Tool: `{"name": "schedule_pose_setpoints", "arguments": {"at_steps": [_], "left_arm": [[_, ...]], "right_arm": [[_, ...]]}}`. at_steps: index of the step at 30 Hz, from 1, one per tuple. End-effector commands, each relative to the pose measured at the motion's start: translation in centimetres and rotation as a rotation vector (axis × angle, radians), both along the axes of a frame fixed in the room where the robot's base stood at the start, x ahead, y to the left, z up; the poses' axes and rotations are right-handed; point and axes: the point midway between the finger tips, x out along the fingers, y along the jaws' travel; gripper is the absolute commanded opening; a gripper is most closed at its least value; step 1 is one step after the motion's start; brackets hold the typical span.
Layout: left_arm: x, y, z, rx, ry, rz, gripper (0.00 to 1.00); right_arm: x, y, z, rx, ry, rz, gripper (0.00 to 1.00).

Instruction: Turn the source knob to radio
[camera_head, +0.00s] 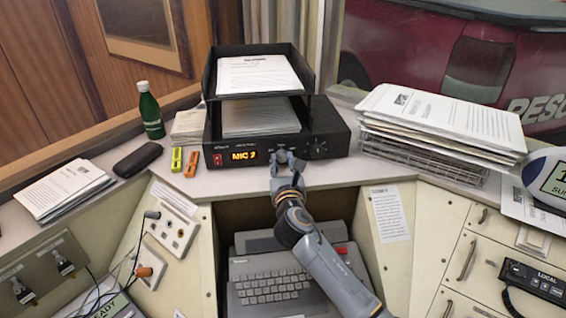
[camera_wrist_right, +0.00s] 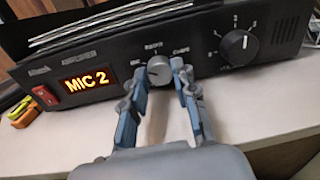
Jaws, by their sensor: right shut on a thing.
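The black amplifier (camera_head: 336,138) sits on the desk with its orange display reading MIC 2. In the right wrist view, the amplifier front (camera_wrist_right: 110,68) shows the small grey source knob (camera_wrist_right: 158,72), with small labels around it that are too blurred to read surely. My right gripper (camera_wrist_right: 160,82) has its blue-grey fingers on both sides of this knob, shut on it. In the head view my right gripper (camera_head: 287,160) is at the amplifier's front and hides the knob. My left gripper is not in view.
A larger numbered dial (camera_wrist_right: 238,47) is right of the source knob, and a red switch (camera_wrist_right: 44,96) is left of the display. A two-level paper tray (camera_head: 308,80) stands on the amplifier. A green bottle (camera_head: 151,115) and a paper stack (camera_head: 440,115) flank it.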

Motion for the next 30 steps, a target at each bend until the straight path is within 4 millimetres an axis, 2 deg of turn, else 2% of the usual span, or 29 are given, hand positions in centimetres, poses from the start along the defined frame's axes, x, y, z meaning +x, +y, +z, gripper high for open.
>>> {"name": "schedule_pose_setpoints", "arguments": {"at_steps": [11,30], "left_arm": [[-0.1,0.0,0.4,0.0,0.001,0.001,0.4],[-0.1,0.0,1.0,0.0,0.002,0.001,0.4]], "right_arm": [[0.0,0.0,0.0,0.148,0.025,-0.001,0.0],[0.0,0.0,0.0,0.723,0.116,-0.001,0.0]]}}
